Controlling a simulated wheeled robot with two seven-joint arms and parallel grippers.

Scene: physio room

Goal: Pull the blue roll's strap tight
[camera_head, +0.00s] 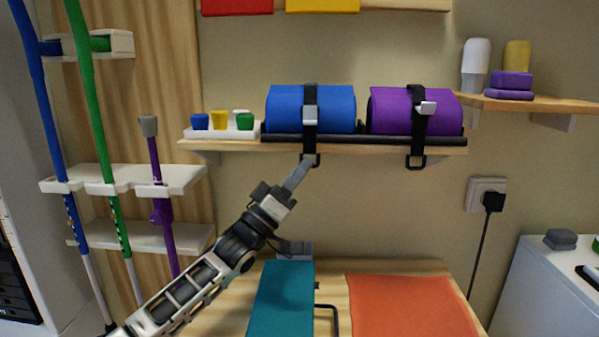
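The blue roll (282,108) lies on a dark tray on the wall shelf. A black strap (310,138) runs over it, with a grey buckle (310,115) at its front. The strap's end hangs below the shelf edge in a black pull loop (316,161). My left gripper (304,164) reaches up from lower left, its fingertips overlapping the left side of this loop. The fingers show as one narrow bar, so I cannot tell whether they are shut on the loop. My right gripper is not in view.
A purple roll (385,110) with its own strap sits to the right on the shelf (360,149). A white tray (222,133) of small coloured pegs stands left. Below are a teal mat (282,300) and an orange mat (410,308). Poles stand far left.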

